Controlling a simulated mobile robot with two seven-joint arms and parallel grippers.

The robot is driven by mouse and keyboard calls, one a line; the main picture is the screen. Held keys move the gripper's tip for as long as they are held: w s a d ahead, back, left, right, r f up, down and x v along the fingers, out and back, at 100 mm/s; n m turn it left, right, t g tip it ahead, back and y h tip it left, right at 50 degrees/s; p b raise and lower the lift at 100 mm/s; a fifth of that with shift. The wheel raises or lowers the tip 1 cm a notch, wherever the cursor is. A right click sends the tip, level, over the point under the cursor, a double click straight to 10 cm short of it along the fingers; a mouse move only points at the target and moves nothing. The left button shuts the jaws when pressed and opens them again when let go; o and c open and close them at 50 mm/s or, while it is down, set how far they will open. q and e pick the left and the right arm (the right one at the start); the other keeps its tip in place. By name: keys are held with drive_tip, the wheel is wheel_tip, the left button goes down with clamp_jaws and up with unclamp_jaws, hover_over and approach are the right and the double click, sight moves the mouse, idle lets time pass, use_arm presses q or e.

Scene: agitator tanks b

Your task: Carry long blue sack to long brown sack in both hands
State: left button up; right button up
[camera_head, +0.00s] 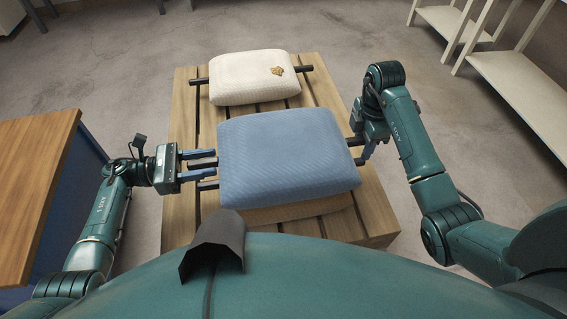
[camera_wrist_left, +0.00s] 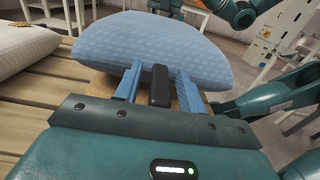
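The long blue sack (camera_head: 285,155) lies level above the long brown sack (camera_head: 300,211), whose near edge shows under it on the slatted wooden pallet. I cannot tell whether the two touch. A dark bar sticks out at each end of the blue sack. My left gripper (camera_head: 203,164) is at its left end, with fingers apart on either side of the bar; the left wrist view (camera_wrist_left: 158,88) shows gaps beside the bar. My right gripper (camera_head: 361,136) is at the right end, its fingers apart around that bar. Most of the brown sack is hidden.
A white sack (camera_head: 252,78) with a brown mark lies at the pallet's far end, with its own dark bar. The wooden pallet (camera_head: 183,120) has bare slats. A wood-topped blue cabinet (camera_head: 35,185) stands left. Pale shelving (camera_head: 520,85) stands right. Grey floor is free behind.

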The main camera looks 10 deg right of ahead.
use_arm(q)
drive_tip(key=a, duration=1.2)
use_arm(e)
wheel_tip(320, 180, up, 12)
drive_tip(key=shift+r, duration=0.1)
use_arm(q)
wheel_tip(320, 180, up, 7)
drive_tip(key=p, duration=0.4)
use_arm(e)
drive_tip(key=shift+r, duration=2.2)
use_arm(q)
drive_tip(key=shift+p, duration=0.35)
